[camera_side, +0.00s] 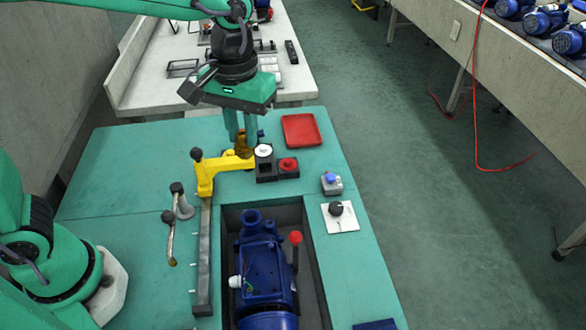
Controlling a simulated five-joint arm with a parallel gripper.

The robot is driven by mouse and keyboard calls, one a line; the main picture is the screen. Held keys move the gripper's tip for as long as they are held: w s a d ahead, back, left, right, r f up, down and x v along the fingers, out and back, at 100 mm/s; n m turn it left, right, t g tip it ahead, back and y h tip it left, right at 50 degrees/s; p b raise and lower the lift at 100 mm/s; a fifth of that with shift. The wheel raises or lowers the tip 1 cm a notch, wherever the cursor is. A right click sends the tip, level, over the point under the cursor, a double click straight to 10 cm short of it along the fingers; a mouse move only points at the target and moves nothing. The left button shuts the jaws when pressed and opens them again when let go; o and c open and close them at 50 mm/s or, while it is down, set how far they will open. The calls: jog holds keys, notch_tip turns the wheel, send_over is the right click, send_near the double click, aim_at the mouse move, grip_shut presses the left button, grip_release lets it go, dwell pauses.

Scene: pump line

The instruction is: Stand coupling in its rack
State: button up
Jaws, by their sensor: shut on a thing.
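My gripper (241,138) points down above the green bench and is shut on a small brass-brown piece (243,150), which seems to be the coupling. The fingers hide part of it. It is just behind the yellow clamp arm and left of a black holder. This black holder (266,175), apparently the rack, has a white round piece (263,150) in its left part and a red round piece (288,164) in its right part. I cannot tell whether the brass-brown piece touches the bench or the holder.
A yellow clamp arm (222,164) stands close in front of the gripper. A red tray (301,130) lies behind right. A blue pump (262,270) sits in the bench recess, with a red-knobbed lever (295,240) beside it.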

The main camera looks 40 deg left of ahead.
jog(key=w+a, duration=0.8)
jog(key=w, duration=0.5)
notch_tip(320, 180, down, 13)
jog(key=shift+d+r, duration=0.15)
jog(key=shift+d, duration=0.05)
jog(key=shift+f, duration=2.4)
jog(key=shift+f, duration=0.7)
dwell(1.7)
jog(key=o, duration=0.9)
jog(key=shift+o, duration=0.2)
jog(key=shift+r, duration=0.15)
